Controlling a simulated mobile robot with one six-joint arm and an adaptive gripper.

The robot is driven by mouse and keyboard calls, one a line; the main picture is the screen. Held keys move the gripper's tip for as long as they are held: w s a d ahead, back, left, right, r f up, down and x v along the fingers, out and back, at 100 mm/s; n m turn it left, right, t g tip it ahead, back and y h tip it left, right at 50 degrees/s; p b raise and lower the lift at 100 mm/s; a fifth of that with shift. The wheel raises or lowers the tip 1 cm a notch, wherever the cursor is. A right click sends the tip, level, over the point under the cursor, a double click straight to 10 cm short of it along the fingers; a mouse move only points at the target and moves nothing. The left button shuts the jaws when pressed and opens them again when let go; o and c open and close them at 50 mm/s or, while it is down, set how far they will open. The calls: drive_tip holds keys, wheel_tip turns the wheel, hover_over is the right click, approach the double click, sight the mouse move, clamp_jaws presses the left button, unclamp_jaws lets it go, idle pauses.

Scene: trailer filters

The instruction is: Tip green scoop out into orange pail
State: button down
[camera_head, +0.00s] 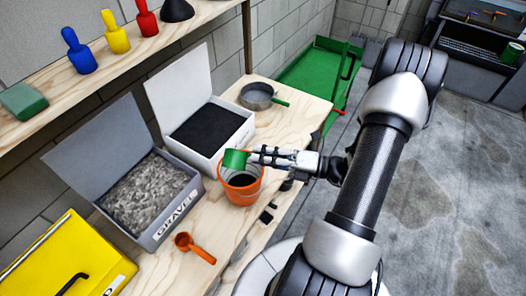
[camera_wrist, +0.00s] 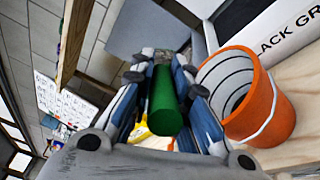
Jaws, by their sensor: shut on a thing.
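My gripper (camera_head: 256,156) is shut on the green scoop (camera_head: 236,159). In the head view the scoop's cup is at the far left part of the rim of the orange pail (camera_head: 241,194), overlapping its mouth. Whether it touches the rim I cannot tell. In the wrist view the green scoop (camera_wrist: 164,102) lies between the fingers of my gripper (camera_wrist: 163,80), with the orange pail (camera_wrist: 268,118) close on the right. The pail stands upright on the bench, with pale inner walls and a dark bottom. What the scoop holds is hidden.
Behind the pail is an open white box of black grit (camera_head: 205,150). Left are an open grey gravel box (camera_head: 186,215), an orange scoop (camera_head: 194,249) and a yellow box (camera_head: 62,265). A grey pan (camera_head: 258,94) with a green handle stands at the back right. A shelf overhangs upper left.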

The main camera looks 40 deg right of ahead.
drive_tip(key=shift+w+d+r+m+p, duration=0.15)
drive_tip(key=shift+r+m+p, duration=0.2)
drive_tip(key=shift+m+p, duration=1)
drive_tip(key=shift+w+d+r+m+p, duration=0.15)
drive_tip(key=shift+r+m+p, duration=0.15)
drive_tip(key=shift+m+p, duration=1)
drive_tip(key=shift+w+d+r+m+p, duration=0.1)
drive_tip(key=shift+w+d+m+p, duration=0.1)
drive_tip(key=shift+m+p, duration=0.55)
drive_tip(key=shift+w+d+m+p, duration=0.1)
drive_tip(key=shift+d+m+p, duration=0.1)
drive_tip(key=shift+m+p, duration=0.55)
wheel_tip(320, 180, up, 4)
drive_tip(key=n+b, duration=0.5)
drive_tip(key=n, duration=1.4)
drive_tip(key=shift+t, duration=0.3)
